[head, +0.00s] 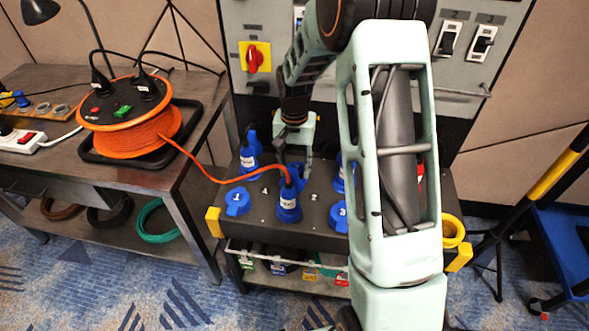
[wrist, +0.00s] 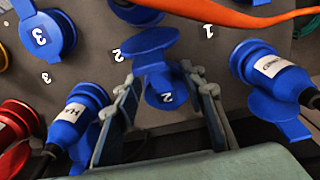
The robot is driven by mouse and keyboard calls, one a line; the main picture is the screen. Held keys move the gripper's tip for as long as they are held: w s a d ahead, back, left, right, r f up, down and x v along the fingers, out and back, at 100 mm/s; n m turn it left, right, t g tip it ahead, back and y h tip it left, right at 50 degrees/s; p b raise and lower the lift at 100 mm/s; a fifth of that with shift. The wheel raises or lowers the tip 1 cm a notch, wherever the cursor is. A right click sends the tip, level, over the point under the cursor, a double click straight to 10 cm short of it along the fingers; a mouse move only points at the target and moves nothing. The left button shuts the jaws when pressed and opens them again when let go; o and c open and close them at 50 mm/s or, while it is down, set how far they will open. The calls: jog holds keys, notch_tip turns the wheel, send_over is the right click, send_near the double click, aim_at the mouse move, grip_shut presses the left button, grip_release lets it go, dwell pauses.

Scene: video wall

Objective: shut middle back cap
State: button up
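The middle back cap, blue with a white 2, shows in the wrist view (wrist: 166,97) between my fingers. My gripper (wrist: 165,108) is open, with one finger on each side of the cap and visible gaps. In the head view my gripper (head: 294,160) points down over the back row, hiding the middle back socket.
Blue plugs flank it in the back row (wrist: 76,115) (wrist: 270,66). A front middle plug (head: 288,207) carries the orange cable (head: 215,180) close by. Front caps 1 (head: 237,201) and 3 (head: 339,215) lie flat. A cable reel (head: 130,125) stands on the left table.

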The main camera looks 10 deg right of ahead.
jog(key=shift+f, duration=0.15)
jog(key=shift+c, duration=0.4)
grip_shut()
jog(key=shift+s+a+f+b, duration=0.15)
jog(key=shift+s+f+b, duration=0.2)
jog(key=shift+f, duration=0.1)
jog(key=shift+s+a+f+b, duration=0.1)
jog(key=shift+s+f+b, duration=0.15)
jog(key=shift+f, duration=0.35)
jog(key=shift+s+a+f+b, duration=0.1)
jog(key=shift+s+f+b, duration=0.15)
jog(key=shift+f, duration=0.3)
jog(key=shift+s+f, duration=0.15)
jog(key=shift+c, duration=0.2)
grip_release()
jog(key=shift+a, duration=0.1)
jog(key=shift+o, duration=0.6)
jog(key=shift+w, duration=0.2)
